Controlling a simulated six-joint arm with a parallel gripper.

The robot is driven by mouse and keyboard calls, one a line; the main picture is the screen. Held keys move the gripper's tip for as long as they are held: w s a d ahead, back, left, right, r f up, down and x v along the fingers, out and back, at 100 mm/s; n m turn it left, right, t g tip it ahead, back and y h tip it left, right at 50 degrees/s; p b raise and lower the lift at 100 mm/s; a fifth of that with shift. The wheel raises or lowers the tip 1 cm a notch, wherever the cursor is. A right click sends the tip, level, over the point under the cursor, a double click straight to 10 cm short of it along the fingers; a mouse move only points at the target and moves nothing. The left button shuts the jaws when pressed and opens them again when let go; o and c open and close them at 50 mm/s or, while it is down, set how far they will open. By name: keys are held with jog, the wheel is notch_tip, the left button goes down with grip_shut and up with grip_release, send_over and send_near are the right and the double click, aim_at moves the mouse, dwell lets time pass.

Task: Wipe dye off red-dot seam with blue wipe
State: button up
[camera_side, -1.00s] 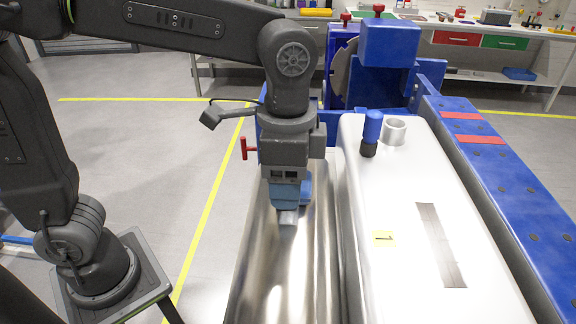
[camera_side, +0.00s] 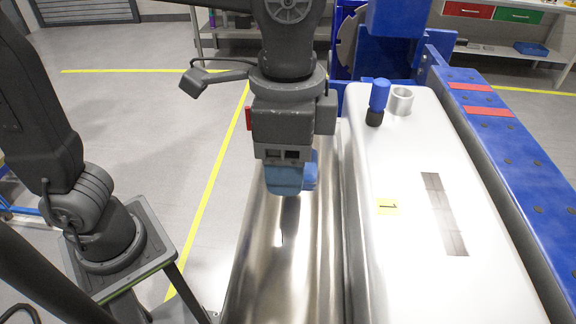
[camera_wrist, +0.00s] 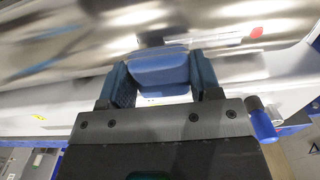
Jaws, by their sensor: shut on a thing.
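My gripper (camera_side: 290,168) is shut on the blue wipe (camera_side: 292,181), a folded pad below the jaws in the side view. In the wrist view, my gripper (camera_wrist: 160,72) shows its two dark teal fingers on either side of the wipe (camera_wrist: 158,62). The wipe is over the shiny curved metal workpiece (camera_side: 265,285); I cannot tell whether it touches. A red dot (camera_wrist: 256,33) shows on the metal in the wrist view, up and right of the wipe. A dark streak (camera_side: 283,228) lies below the wipe in the side view; dye or reflection is unclear.
A second silver body (camera_side: 410,155) lies to the right, with a yellow label (camera_side: 387,207), a dark strip (camera_side: 444,215), a blue-topped fitting (camera_side: 378,96) and a ring-shaped port (camera_side: 401,101). A blue rail (camera_side: 510,160) runs along its right.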

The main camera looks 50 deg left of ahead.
jog(key=shift+r, duration=2.3)
